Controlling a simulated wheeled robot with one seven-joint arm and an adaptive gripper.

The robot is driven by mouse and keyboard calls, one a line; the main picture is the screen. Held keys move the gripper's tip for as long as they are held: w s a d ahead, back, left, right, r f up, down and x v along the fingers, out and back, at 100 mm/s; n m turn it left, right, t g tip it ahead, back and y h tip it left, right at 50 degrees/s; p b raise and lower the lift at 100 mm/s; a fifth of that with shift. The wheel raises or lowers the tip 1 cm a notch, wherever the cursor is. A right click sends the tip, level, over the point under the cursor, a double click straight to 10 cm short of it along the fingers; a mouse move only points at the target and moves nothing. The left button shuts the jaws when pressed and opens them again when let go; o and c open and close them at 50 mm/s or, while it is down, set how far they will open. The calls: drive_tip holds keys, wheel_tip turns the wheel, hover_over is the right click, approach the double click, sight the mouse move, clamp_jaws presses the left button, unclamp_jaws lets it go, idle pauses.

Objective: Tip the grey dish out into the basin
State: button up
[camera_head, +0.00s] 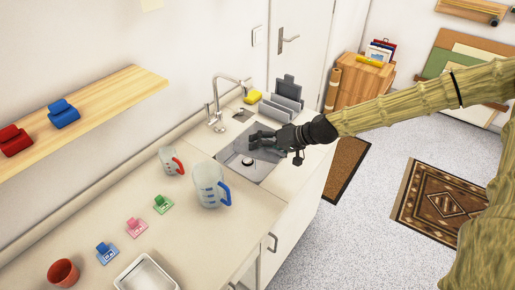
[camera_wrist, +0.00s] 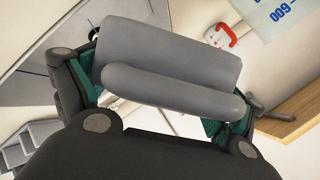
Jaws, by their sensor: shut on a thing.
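My gripper (camera_head: 262,139) is over the far right part of the sunken grey basin (camera_head: 232,148) in the head view. In the wrist view its green-padded fingers (camera_wrist: 152,95) are shut on the grey dish (camera_wrist: 175,48), which lies across between them. The dish shows as two smooth, rounded grey bands; its inside and any contents are hidden. In the head view the dish is hard to make out against the dark gripper.
A tap (camera_head: 213,105) stands behind the basin. A grey rack (camera_head: 280,106) and yellow sponge (camera_head: 252,96) are beyond it. A blue-handled jug (camera_head: 209,184) and red-handled cup (camera_head: 171,160) stand on the counter to the left. A wooden shelf (camera_head: 95,112) juts from the wall.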

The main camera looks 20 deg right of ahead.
drive_tip(key=shift+w+d+r+m+g+y+p, duration=0.65)
drive_tip(key=shift+w+r+m+g+y+p, duration=0.15)
drive_tip(key=shift+p, duration=0.4)
idle(1.2)
drive_tip(key=shift+w+d+m, duration=0.3)
drive_tip(key=shift+w+d, duration=0.05)
drive_tip(key=shift+w, duration=0.15)
idle(0.4)
drive_tip(key=shift+s+a+r, duration=0.1)
drive_tip(key=shift+s, duration=0.05)
drive_tip(key=shift+s+a+f, duration=0.15)
drive_tip(key=shift+s+f, duration=0.1)
drive_tip(key=shift+f, duration=0.05)
drive_tip(key=shift+s+a+f+n+t+h+b, duration=0.2)
drive_tip(key=shift+s+a+n+t+h+b, duration=0.1)
drive_tip(key=shift+s+a+n+b, duration=0.25)
drive_tip(key=shift+s+a+f+n+t+h+b, duration=0.1)
drive_tip(key=shift+s+f+n+t+h+b, duration=0.3)
drive_tip(key=shift+b, duration=0.3)
drive_tip(key=shift+a, duration=0.1)
drive_tip(key=shift+n, duration=0.25)
drive_tip(key=shift+f+t, duration=0.1)
drive_tip(key=shift+t, duration=0.2)
